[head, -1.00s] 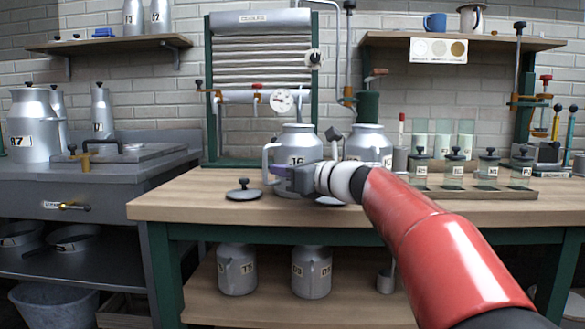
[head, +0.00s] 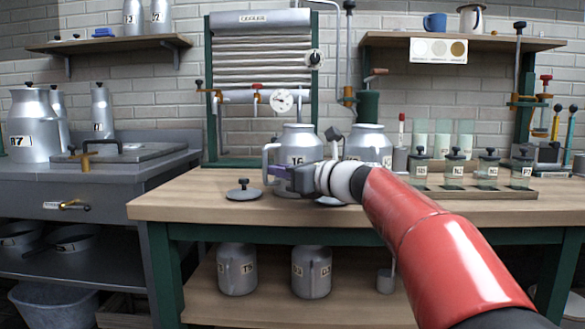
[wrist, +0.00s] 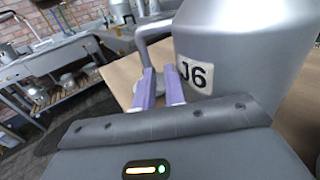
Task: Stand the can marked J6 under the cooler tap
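The can marked J6 (head: 299,145) is a grey metal can with a side handle, upright on the wooden bench in front of the cooler (head: 262,60). Its label also shows close up in the wrist view (wrist: 195,75). My gripper (head: 278,171) is at the can's left side, by the lower part of the handle. In the wrist view the two purple fingers (wrist: 159,82) are close together, with the handle at their tips; whether they press on it is unclear. A small red-topped tap (head: 257,91) shows on the cooler's trough, behind and left of the can.
A second can (head: 368,145) stands just right of J6, partly behind my arm. A dark lid (head: 243,192) lies on the bench to the left. A dial gauge (head: 282,100) hangs behind J6. Jars (head: 454,168) stand in a rack at right. The bench's left end is clear.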

